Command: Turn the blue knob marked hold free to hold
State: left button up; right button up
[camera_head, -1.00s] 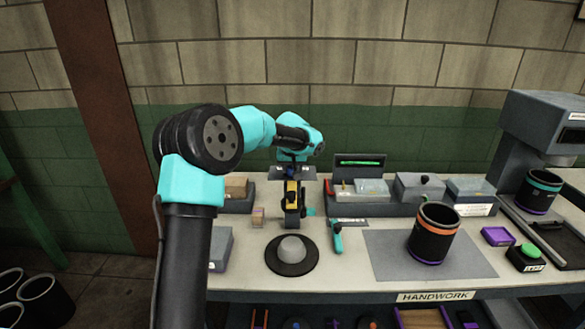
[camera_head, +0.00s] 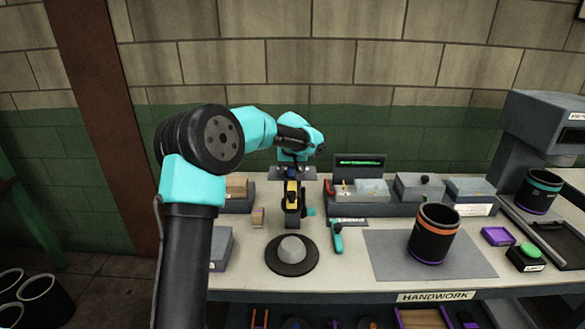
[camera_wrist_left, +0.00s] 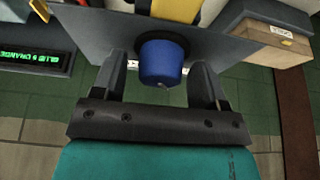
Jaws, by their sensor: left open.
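The blue knob (camera_wrist_left: 164,62) sits on a grey plate (camera_wrist_left: 90,30) and fills the middle of the left wrist view. A small white label shows partly beside it; its words are hidden. My left gripper (camera_wrist_left: 162,78) is open, with one finger on each side of the knob and a visible gap to both. In the head view the knob is a small blue patch (camera_head: 291,173) below my left gripper (camera_head: 293,163), above a yellow and black part (camera_head: 292,192). Which way the knob is turned cannot be told. My right gripper is out of view.
A box with a green-lit display (camera_head: 361,162) stands right of the knob, with a teal-handled tool (camera_head: 337,237) in front. A dark disc with a grey dome (camera_head: 291,252) lies nearer. A black sleeve with an orange band (camera_head: 434,233) stands on a grey mat (camera_head: 385,262).

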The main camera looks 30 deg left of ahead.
pick_arm(q)
jog(key=shift+r, duration=0.15)
jog(key=v, duration=1.7)
